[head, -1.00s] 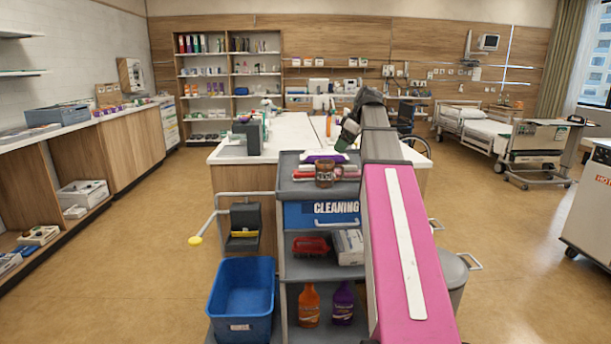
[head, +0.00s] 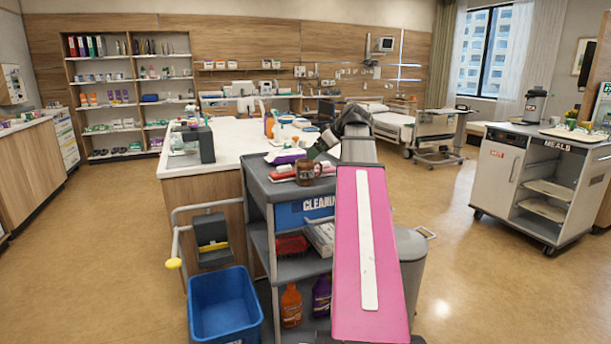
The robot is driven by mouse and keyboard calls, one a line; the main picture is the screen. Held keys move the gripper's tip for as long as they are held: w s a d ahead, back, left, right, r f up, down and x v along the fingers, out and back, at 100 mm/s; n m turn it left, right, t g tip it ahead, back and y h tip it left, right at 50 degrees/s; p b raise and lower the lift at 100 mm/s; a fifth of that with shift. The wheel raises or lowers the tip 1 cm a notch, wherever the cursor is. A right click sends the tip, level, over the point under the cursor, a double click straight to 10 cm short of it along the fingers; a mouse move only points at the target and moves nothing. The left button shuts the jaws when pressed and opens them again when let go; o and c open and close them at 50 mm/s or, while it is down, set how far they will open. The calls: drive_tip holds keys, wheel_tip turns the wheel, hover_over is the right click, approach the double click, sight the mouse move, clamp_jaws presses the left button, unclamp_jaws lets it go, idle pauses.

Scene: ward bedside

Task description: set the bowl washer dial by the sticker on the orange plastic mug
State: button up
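I cannot make out an orange plastic mug for certain. A small orange item (head: 269,127) stands on the white counter, too small to identify. A brown, mug-like container (head: 305,173) with marks on its front stands on top of the cleaning cart. I cannot identify a bowl washer or its dial; a dark grey box-shaped device (head: 193,144) stands at the counter's left end. My gripper (head: 321,147) is at the end of my pink-covered arm, above the cart's far right side. It is small and partly hidden, so its fingers cannot be read.
The grey cleaning cart (head: 262,186) stands close in front, with a blue bucket (head: 224,305) at its left. The white counter (head: 235,131) lies behind it. A meal trolley (head: 508,168) stands at right, a bed (head: 396,128) at the back. Open floor lies on both sides.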

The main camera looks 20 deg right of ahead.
sight(305, 161)
drive_tip(key=x, duration=0.9)
drive_tip(key=shift+r, duration=0.1)
drive_tip(key=shift+d, duration=0.1)
drive_tip(key=c, duration=1)
drive_tip(key=shift+r, duration=0.1)
drive_tip(key=shift+c, duration=0.2)
drive_tip(key=shift+r, duration=0.4)
drive_tip(key=s+a+r, duration=0.5)
drive_tip(key=s+r, duration=0.5)
drive_tip(key=shift+a, duration=0.4)
